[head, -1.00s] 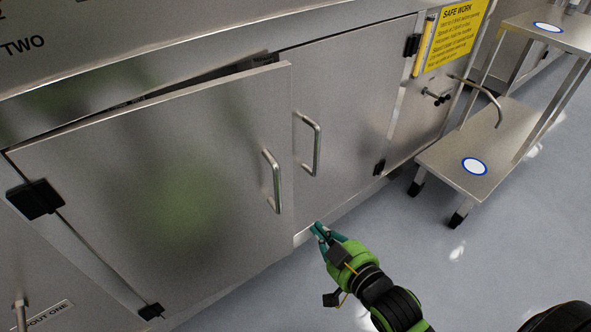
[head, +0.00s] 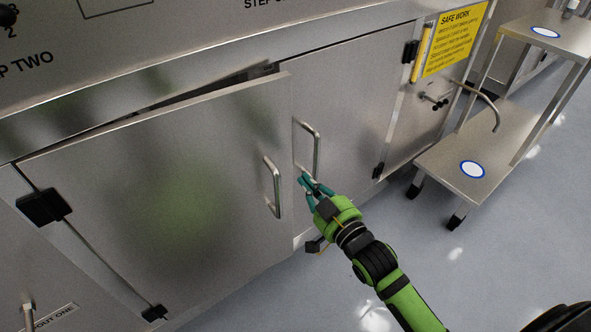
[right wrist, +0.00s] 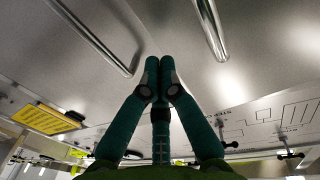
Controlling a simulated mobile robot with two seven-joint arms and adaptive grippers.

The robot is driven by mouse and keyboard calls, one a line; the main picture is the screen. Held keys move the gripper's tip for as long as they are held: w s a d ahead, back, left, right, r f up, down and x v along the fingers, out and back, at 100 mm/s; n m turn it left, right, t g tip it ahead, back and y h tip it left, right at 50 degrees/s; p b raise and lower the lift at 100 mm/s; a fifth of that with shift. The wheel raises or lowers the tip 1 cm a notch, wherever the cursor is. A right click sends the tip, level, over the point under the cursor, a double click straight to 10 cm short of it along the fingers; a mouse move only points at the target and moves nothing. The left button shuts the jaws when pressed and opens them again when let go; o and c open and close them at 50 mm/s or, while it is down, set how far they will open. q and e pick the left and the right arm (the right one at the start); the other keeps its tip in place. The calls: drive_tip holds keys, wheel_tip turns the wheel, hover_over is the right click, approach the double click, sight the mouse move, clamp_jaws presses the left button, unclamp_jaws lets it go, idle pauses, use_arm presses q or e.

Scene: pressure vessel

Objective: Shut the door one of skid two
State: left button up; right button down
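The large left steel door (head: 130,190) of the skid is hinged at its left side and stands ajar. A dark gap shows along its top edge, and its free right edge stands out from the frame. Its bar handle (head: 273,187) also shows in the right wrist view (right wrist: 211,30). The right door (head: 350,105) looks shut; its handle (head: 316,150) shows in the right wrist view (right wrist: 92,38). My right gripper (head: 313,183) is in front of the lower right door, right of the left door's free edge. Its fingertips meet in the right wrist view (right wrist: 159,68), with nothing seen between them. My left gripper is out of view.
A steel step stand (head: 480,165) is on the floor at the right. A yellow safety sign (head: 455,38) and a curved pipe (head: 487,97) are near the skid's right end. The grey floor (head: 400,235) in front is clear.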

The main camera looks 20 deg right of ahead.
sight(289, 162)
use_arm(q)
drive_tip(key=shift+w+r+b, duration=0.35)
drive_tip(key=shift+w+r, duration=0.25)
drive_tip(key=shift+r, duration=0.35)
use_arm(e)
drive_tip(key=shift+x, duration=2.75)
drive_tip(key=shift+w, duration=0.1)
